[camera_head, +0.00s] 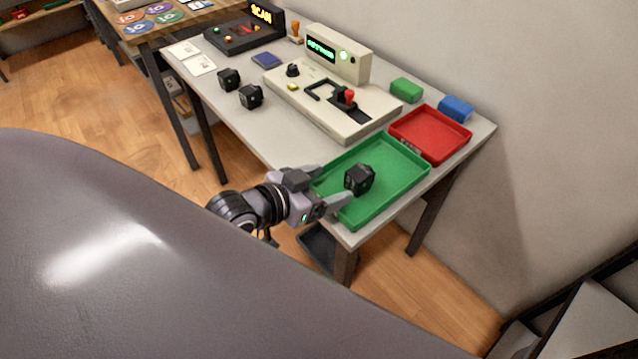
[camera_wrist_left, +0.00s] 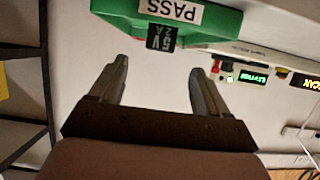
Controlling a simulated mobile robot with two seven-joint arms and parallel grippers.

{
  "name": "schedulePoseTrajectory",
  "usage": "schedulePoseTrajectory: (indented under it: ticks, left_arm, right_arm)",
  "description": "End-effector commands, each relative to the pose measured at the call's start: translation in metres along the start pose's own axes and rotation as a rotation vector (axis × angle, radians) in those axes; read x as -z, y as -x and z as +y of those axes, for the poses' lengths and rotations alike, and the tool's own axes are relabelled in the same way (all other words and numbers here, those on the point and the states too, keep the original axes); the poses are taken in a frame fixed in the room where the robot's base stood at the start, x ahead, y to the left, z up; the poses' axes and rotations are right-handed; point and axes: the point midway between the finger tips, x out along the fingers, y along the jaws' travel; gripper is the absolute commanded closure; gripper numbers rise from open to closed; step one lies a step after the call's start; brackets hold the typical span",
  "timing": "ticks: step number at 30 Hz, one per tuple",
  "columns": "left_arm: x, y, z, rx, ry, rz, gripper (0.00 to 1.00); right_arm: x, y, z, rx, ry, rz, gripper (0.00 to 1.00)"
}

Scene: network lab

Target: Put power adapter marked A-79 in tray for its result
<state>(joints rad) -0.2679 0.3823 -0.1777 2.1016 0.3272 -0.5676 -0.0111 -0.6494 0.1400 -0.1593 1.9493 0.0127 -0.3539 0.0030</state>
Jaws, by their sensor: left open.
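A black power adapter (camera_head: 359,179) sits inside the green tray (camera_head: 403,184), towards its left side. In the left wrist view the same adapter (camera_wrist_left: 161,37) shows upside down with "5V 2A" readable, beside the green tray's "PASS" label (camera_wrist_left: 170,11). The mark A-79 cannot be read. My left gripper (camera_head: 343,187) is open at the tray's left edge. Its fingers are spread in the left wrist view (camera_wrist_left: 160,70), with the adapter beyond the tips and nothing between them. A red tray (camera_head: 430,134) beside the green one looks empty. My right gripper is not in view.
Two more black adapters (camera_head: 229,79) (camera_head: 250,96) stand on the table's left part. A beige tester (camera_head: 330,100) with a lit green display and a red-knobbed lever fills the middle. Green (camera_head: 406,90) and blue (camera_head: 456,108) blocks lie behind the trays, near the wall.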

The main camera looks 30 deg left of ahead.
Motion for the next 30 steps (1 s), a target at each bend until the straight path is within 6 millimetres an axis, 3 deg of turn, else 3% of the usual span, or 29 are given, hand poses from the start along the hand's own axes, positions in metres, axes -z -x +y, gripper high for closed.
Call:
schedulePoseTrajectory:
  ticks: [5, 7, 15, 18, 22, 30]
  left_arm:
    - [-0.002, 0.013, 0.001, 0.001, 0.002, -0.002, 0.23]
    - [-0.015, 0.015, 0.002, 0.011, 0.013, -0.019, 0.23]
    - [-0.14, 0.04, 0.034, 0.101, 0.072, -0.185, 0.23]
    - [-0.169, 0.052, 0.045, 0.118, 0.075, -0.228, 0.23]
    - [-0.181, 0.057, 0.051, 0.124, 0.072, -0.245, 0.23]
    - [-0.176, 0.058, 0.051, 0.124, 0.071, -0.244, 0.23]
  right_arm:
    - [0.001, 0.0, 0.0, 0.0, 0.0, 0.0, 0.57]
    - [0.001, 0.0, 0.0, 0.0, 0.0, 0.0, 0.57]
    - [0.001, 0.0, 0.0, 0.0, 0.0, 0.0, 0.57]
    - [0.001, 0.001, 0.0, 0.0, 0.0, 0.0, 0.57]
    - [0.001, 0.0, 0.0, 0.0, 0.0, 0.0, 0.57]
    - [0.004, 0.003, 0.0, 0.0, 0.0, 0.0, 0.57]
